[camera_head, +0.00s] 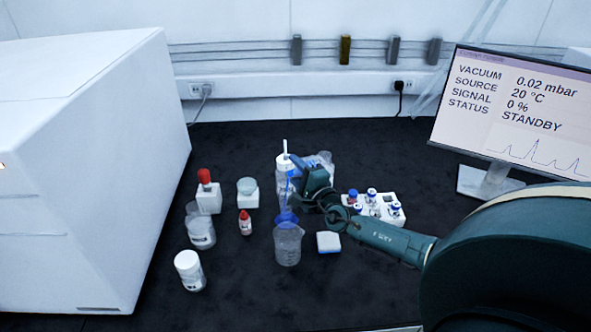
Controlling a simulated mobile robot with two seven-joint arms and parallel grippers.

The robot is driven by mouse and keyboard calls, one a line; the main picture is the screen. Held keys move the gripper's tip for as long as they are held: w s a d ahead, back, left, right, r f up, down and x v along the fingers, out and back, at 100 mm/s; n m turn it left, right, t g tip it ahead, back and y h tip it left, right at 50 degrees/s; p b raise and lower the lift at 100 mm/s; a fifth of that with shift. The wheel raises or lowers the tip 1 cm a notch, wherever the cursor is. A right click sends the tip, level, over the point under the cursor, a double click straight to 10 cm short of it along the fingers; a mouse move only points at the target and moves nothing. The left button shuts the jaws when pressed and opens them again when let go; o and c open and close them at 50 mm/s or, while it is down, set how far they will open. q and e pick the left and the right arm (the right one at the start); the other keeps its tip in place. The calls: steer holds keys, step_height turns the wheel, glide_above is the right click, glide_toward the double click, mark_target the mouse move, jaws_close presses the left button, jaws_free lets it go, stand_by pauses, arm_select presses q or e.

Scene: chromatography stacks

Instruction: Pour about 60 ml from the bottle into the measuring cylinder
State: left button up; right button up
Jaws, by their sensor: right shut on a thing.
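My right gripper (303,174) reaches in from the right and is shut on a clear bottle (325,162), partly hidden behind the gripper. The bottle seems tilted, but its mouth and liquid level are hard to make out. Just left of the gripper is a narrow clear upright thing with a blue foot (287,218), which looks like the measuring cylinder. Any liquid level in it is too small to read. My left gripper is out of view.
A white-capped bottle with a spout (285,163) stands directly behind the cylinder. A clear beaker (288,247) stands in front. A white vial rack (383,212) is at right, small bottles at left. A white instrument (80,170) and a monitor (515,110) flank the dark bench.

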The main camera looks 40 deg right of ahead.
steer(key=shift+r, duration=0.1)
steer(key=shift+a+n+p, duration=0.1)
steer(key=shift+n+p, duration=0.25)
steer(key=shift+n, duration=0.25)
steer(key=shift+n+p, duration=0.35)
steer(key=shift+n, duration=0.05)
stand_by(4.9)
stand_by(0.3)
steer(key=shift+m+b, duration=0.45)
steer(key=shift+m, duration=0.25)
steer(key=shift+r+m, duration=0.1)
steer(key=shift+m, duration=0.5)
steer(key=r+m, duration=0.1)
steer(key=m, duration=0.2)
steer(key=shift+d+r+m, duration=0.3)
steer(key=shift+d+r, duration=0.05)
steer(key=shift+d, duration=0.05)
